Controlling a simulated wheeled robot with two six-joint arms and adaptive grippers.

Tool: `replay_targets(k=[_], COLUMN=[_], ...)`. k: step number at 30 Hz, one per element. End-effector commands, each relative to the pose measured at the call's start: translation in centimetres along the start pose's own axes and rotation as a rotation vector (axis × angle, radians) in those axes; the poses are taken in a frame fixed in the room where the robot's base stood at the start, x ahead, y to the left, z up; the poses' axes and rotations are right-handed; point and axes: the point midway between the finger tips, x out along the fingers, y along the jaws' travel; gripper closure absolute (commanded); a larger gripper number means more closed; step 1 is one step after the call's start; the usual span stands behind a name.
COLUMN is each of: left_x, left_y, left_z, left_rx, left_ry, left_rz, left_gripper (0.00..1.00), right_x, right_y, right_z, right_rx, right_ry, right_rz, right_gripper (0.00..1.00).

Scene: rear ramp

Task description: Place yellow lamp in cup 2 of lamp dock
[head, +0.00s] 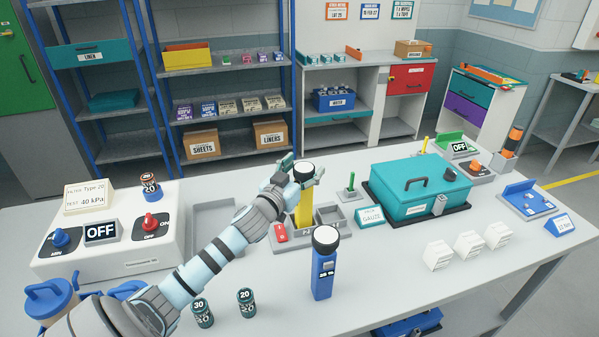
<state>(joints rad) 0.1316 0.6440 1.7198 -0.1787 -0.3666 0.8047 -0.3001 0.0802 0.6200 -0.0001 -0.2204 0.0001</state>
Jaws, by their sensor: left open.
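The yellow lamp (304,212) stands upright with a dark, white-faced head, at the grey lamp dock (340,228). My arm and gripper hide part of it, so I cannot tell whether its foot sits inside a cup. The dock shows square open cups to the right of the lamp and a red piece at its left end. My right gripper is not in view.
A blue lamp (322,275) stands upright in front of the dock. Two dark cylinders (246,303) stand near the front edge. A teal case (415,192) is to the right, with white blocks (469,245) before it. A switch box (110,250) stands left.

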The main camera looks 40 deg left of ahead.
Motion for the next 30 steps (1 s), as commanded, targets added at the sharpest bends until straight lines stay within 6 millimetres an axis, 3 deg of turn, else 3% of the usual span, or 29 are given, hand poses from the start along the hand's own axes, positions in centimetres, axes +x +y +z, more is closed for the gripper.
replay_targets(k=[5,9,16,20,30], left_x=[-2.3,-6.0,-11.0,-11.9,-12.0], left_y=[-0.1,0.1,0.0,0.1,0.0], left_z=[0.3,0.4,0.0,-0.1,-0.1], left_rx=[0.009,0.012,0.010,0.003,0.001], left_ry=[-0.003,-0.004,-0.006,0.000,0.001], left_rz=[0.002,0.005,0.001,0.002,0.000], left_gripper=[0.34,0.34,0.34,0.34,0.34], right_x=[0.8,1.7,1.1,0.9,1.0], right_y=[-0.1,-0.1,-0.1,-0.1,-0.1], right_z=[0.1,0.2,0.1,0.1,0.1], right_rx=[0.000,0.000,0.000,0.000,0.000], right_ry=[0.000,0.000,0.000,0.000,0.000], right_rz=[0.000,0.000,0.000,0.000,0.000], right_gripper=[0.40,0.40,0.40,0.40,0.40])
